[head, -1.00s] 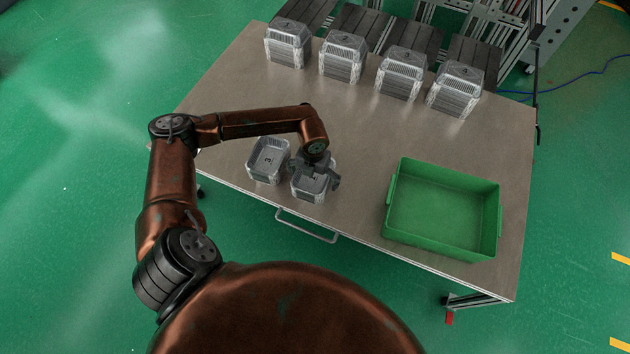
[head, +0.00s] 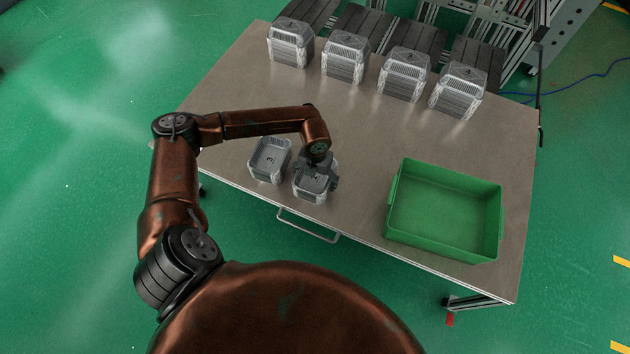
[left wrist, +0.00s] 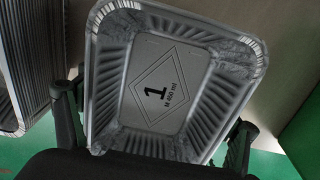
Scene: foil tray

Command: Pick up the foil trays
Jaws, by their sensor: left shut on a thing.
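Two silver foil tray stacks stand upright near the table's front edge. The left stack (head: 268,160) is free. My left gripper (head: 316,172) is over the right stack (head: 311,193), with its fingers on either side of it. In the left wrist view, the top foil tray (left wrist: 158,85) shows a black "1" in a diamond, and the gripper's fingers (left wrist: 153,125) are shut on its sides. How many trays are held is hidden. Part of the other stack (left wrist: 25,65) shows at the left of that view. My right gripper is not in view.
A green bin (head: 445,210), empty, stands on the right of the table (head: 340,235). Several upside-down foil tray stacks (head: 404,74) line the far edge. The middle of the table is clear.

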